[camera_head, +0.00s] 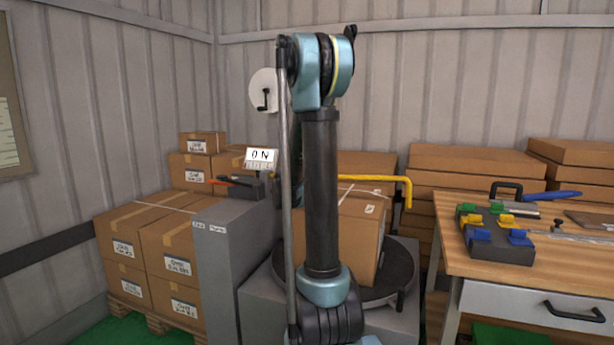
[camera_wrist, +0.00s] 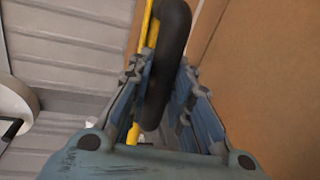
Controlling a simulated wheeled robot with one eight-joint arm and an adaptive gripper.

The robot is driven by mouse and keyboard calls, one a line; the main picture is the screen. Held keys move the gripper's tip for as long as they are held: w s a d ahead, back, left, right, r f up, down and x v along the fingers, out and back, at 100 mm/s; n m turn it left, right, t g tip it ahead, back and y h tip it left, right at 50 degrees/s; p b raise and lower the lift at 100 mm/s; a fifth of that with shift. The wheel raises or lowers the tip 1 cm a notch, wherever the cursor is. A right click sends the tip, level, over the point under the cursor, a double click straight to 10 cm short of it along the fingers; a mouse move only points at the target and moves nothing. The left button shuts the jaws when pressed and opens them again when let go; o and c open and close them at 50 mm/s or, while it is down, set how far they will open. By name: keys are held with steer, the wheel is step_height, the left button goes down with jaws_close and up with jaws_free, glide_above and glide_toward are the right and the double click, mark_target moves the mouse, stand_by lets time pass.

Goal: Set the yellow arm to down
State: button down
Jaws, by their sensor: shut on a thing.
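The yellow arm (camera_head: 378,178) is a thin rod in the head view. It runs nearly level to the right from behind my own arm, then bends down at its right end. Its left part is hidden by my arm. In the wrist view, my gripper (camera_wrist: 161,78) has its two blue-grey fingers closed around a thick, curved black piece (camera_wrist: 167,60). The yellow arm (camera_wrist: 146,28) runs close along the left of this piece and shows again below it. Whether the black piece is part of the yellow arm is unclear. My gripper is hidden in the head view.
A cardboard box (camera_head: 352,230) wrapped with white strips stands on a round black plate (camera_head: 400,278) under the yellow arm. A wooden workbench (camera_head: 560,245) with tools is at right.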

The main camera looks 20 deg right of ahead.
steer(key=shift+f+m, duration=0.3)
steer(key=shift+f, duration=0.45)
steer(key=c, duration=1.4)
jaws_free()
steer(key=shift+c, duration=0.2)
steer(key=shift+s, duration=0.1)
steer(key=v, duration=1.1)
steer(key=shift+s+a+r, duration=0.1)
steer(key=shift+s+a, duration=0.1)
steer(key=shift+s, duration=0.1)
